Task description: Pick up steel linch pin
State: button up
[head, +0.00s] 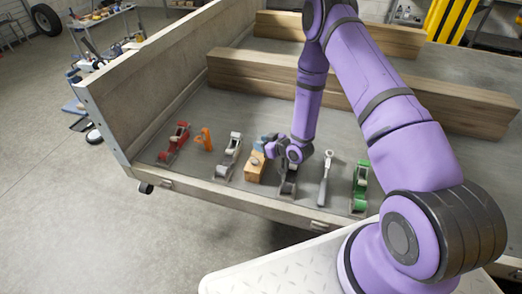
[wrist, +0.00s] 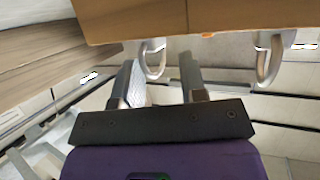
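A tan wooden block (head: 255,168) stands on the trailer bed, and it fills the top of the wrist view (wrist: 135,18). Two shiny curved steel loops, likely linch pin rings, show at the block's edge in the wrist view: one steel loop (wrist: 153,70) lies between my fingers, and another steel loop (wrist: 269,65) is to the right. Their shanks are hidden. My gripper (wrist: 158,64) is open, with a finger on either side of the nearer loop; I cannot tell whether they touch it.
A red tool (head: 174,143), an orange clamp-like piece (head: 204,138) and a grey tool (head: 230,156) lie left of the block. Timber beams (head: 255,78) lie behind; the bed between is clear.

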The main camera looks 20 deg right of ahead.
grip_shut()
jog(key=shift+r, duration=0.1)
jog(key=shift+r, duration=0.8)
notch_tip(320, 180, up, 6)
jog(key=shift+f, duration=0.25)
jog(key=s+d, duration=0.4)
jog(key=s, duration=0.3)
jog(key=s+d, duration=0.5)
jog(key=s, duration=0.3)
jog(key=shift+s+d+f, duration=0.15)
jog(key=shift+s+d, duration=0.05)
jog(key=shift+d, duration=0.05)
